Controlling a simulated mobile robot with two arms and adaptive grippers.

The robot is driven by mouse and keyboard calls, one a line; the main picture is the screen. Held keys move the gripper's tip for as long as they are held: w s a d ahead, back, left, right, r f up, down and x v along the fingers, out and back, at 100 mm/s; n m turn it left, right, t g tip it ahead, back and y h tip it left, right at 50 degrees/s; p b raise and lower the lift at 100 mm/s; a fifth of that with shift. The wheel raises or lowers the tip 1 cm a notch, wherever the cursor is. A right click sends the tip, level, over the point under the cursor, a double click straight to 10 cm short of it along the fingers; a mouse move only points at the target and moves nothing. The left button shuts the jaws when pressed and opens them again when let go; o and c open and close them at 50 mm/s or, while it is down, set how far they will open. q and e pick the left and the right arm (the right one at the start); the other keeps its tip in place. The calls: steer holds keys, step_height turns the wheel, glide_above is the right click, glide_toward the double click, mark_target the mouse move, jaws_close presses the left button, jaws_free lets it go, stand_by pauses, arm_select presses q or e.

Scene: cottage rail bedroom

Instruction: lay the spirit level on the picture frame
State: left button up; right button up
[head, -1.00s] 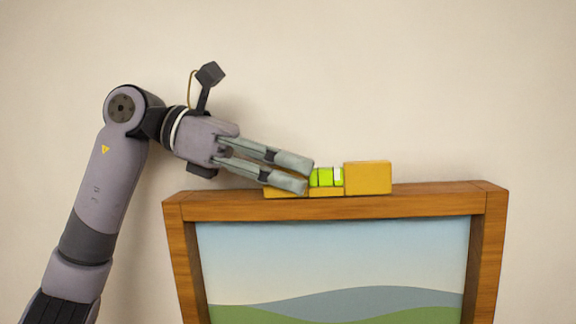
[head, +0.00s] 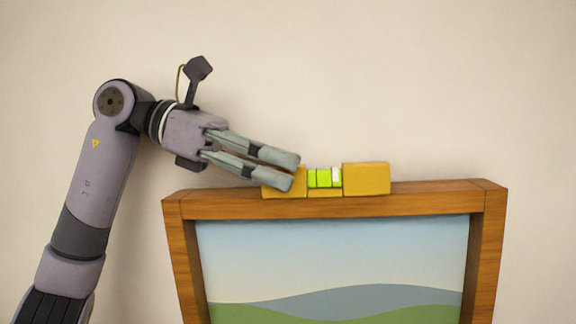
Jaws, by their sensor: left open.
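The yellow spirit level (head: 366,179), with a bright green vial in its middle, lies along the top edge of the wooden picture frame (head: 420,200). It looks about level with that edge. My left gripper (head: 290,171) is open, its fingertips at the left end of the spirit level and partly covering it. I cannot tell whether the fingers still touch it. My right gripper is not in view.
The picture frame stands upright against a plain beige wall (head: 440,80) and holds a landscape picture (head: 330,260) of sky and hills. The space above the frame and to its right is clear.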

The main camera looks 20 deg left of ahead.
arm_select(q)
steer(key=v, duration=1)
steer(key=shift+a, duration=0.25)
